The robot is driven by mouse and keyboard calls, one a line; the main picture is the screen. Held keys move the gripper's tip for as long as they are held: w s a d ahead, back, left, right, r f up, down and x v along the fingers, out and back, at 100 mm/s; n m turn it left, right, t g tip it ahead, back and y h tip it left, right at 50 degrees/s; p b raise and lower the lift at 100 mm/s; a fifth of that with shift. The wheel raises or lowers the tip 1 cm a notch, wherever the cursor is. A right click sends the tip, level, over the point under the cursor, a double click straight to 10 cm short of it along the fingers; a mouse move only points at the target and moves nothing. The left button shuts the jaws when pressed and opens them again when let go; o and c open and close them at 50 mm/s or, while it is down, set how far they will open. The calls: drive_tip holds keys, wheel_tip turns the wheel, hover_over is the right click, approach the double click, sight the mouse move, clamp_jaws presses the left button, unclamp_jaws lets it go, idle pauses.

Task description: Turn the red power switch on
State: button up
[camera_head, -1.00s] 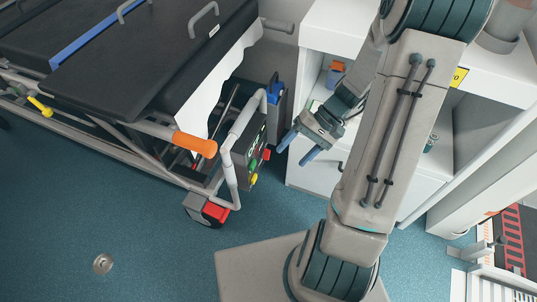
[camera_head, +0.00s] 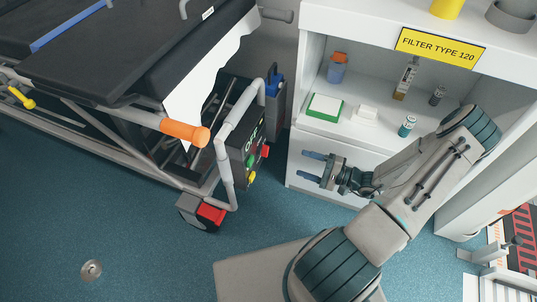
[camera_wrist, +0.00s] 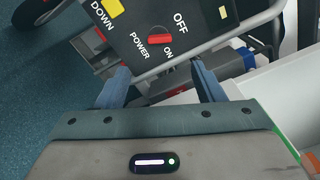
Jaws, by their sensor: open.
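The red power switch (camera_wrist: 160,38) is a small knob on a dark panel in the wrist view, beside the printed words POWER, OFF and ON. Its exact setting is hard to tell. The panel (camera_head: 240,150) also shows in the head view at the stretcher's end, with red, green and yellow controls; I cannot tell which red one there is the power switch. My gripper (camera_head: 309,167) is open and empty, to the right of the panel with a gap between, its fingers pointing left. In the wrist view my gripper (camera_wrist: 160,83) has blue fingers spread apart, with the switch beyond them.
A grey tube frame (camera_head: 226,160) runs around the panel, and an orange handle (camera_head: 185,133) juts out beside it. A white cabinet (camera_head: 335,193) stands behind my gripper, with bottles and boxes on its shelf. Blue floor (camera_head: 120,215) is open at the lower left.

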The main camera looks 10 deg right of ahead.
sight(264, 151)
drive_tip(key=b+x, duration=0.3)
drive_tip(key=x, duration=1)
drive_tip(key=shift+a, duration=0.2)
drive_tip(key=shift+w, duration=0.15)
drive_tip(key=c, duration=1)
